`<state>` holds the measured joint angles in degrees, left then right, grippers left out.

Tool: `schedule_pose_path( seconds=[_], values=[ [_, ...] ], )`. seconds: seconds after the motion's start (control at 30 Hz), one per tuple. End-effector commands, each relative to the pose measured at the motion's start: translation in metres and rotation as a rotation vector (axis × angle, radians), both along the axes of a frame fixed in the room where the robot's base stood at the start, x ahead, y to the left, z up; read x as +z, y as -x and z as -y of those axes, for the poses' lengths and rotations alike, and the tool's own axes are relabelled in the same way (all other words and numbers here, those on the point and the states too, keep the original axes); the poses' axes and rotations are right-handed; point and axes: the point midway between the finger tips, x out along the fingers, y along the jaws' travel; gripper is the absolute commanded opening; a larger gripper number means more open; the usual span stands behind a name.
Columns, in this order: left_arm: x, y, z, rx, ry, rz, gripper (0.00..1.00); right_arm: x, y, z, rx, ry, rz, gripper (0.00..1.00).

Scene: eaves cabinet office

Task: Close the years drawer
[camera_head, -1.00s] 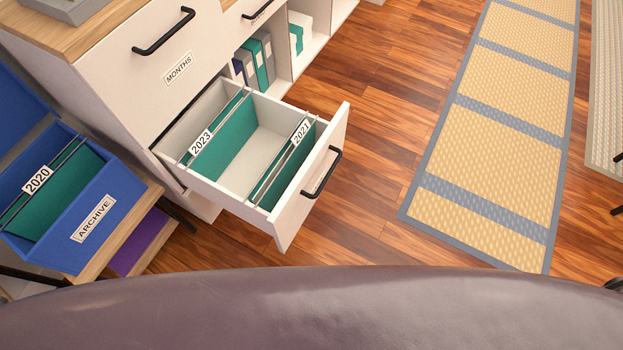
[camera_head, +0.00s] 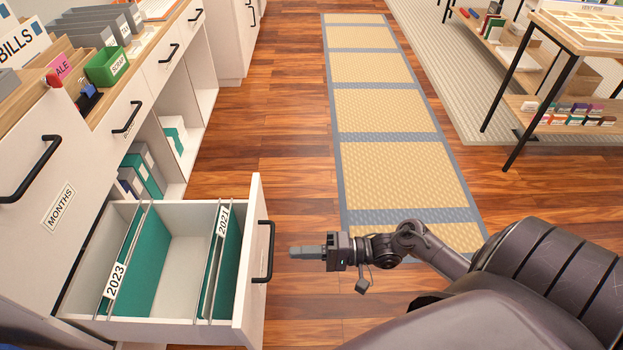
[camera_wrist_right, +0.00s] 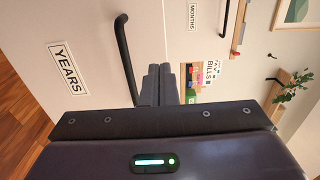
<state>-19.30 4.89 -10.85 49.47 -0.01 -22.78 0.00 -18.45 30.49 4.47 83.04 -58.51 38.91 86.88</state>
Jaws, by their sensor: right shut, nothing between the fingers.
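The years drawer (camera_head: 254,275) is pulled open at the lower left in the head view. It holds two green hanging files, labelled 2023 (camera_head: 116,279) and 2021 (camera_head: 222,222). Its black handle (camera_head: 265,252) is on the front panel. My right gripper (camera_head: 292,252) is shut and empty, a short gap to the right of the handle, its fingertips toward the drawer front. In the right wrist view the YEARS label (camera_wrist_right: 68,75) is on the drawer front, and the handle (camera_wrist_right: 124,60) is close to the shut fingers (camera_wrist_right: 158,85). My left gripper is not in view.
The MONTHS drawer (camera_head: 50,195) is shut above and left of the years drawer. Binders (camera_head: 142,172) stand in an open shelf behind. A long mat (camera_head: 390,120) lies on the wooden floor, and a table (camera_head: 580,40) stands at the upper right.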

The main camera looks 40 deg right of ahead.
Motion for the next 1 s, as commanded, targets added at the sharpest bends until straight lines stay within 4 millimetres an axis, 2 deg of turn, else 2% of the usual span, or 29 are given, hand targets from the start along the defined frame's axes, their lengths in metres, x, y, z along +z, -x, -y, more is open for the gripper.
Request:
schedule_pose_path(
  seconds=[0.03, 0.2, 0.4, 0.6, 1.0],
  values=[
    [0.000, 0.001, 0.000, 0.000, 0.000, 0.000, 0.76, 0.001, -0.007, -0.011, 0.000, -0.004, 0.004, 0.00],
    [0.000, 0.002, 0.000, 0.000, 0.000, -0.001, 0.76, 0.001, -0.027, -0.039, 0.000, -0.001, 0.003, 0.00],
    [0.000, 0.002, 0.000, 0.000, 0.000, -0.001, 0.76, 0.000, -0.042, -0.062, -0.001, 0.000, 0.002, 0.00],
    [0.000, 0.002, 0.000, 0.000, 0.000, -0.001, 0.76, -0.001, -0.048, -0.070, -0.002, 0.003, 0.001, 0.00],
    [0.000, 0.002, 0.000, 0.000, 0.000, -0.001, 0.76, -0.001, -0.048, -0.071, -0.001, 0.003, 0.001, 0.00]
  ],
)
